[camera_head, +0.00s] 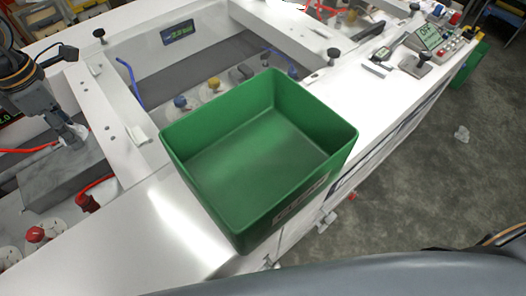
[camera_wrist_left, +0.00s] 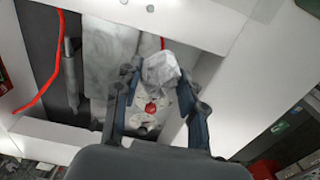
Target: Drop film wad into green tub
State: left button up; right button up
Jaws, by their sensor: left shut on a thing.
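The green tub (camera_head: 255,195) sits at the front edge of the white machine in the middle of the head view. Its open top faces me and its inside looks empty. My left gripper (camera_head: 70,132) is at the left of the head view, over the machine's open bay and well left of the tub. It is shut on the film wad (camera_wrist_left: 161,72), a pale crumpled lump held between the two fingertips in the left wrist view. The wad shows small and pale in the head view (camera_head: 77,136). My right gripper is not in view.
A grey block (camera_head: 65,178) lies in the bay below my left gripper, near red-capped parts (camera_head: 87,202). A white beam (camera_head: 110,115) stands between gripper and tub. Blue tubes and a small display (camera_head: 178,33) are behind. Grey floor (camera_head: 430,190) is at the right.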

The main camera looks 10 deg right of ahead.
aim_at(251, 169)
jog(key=k+l, duration=0.8)
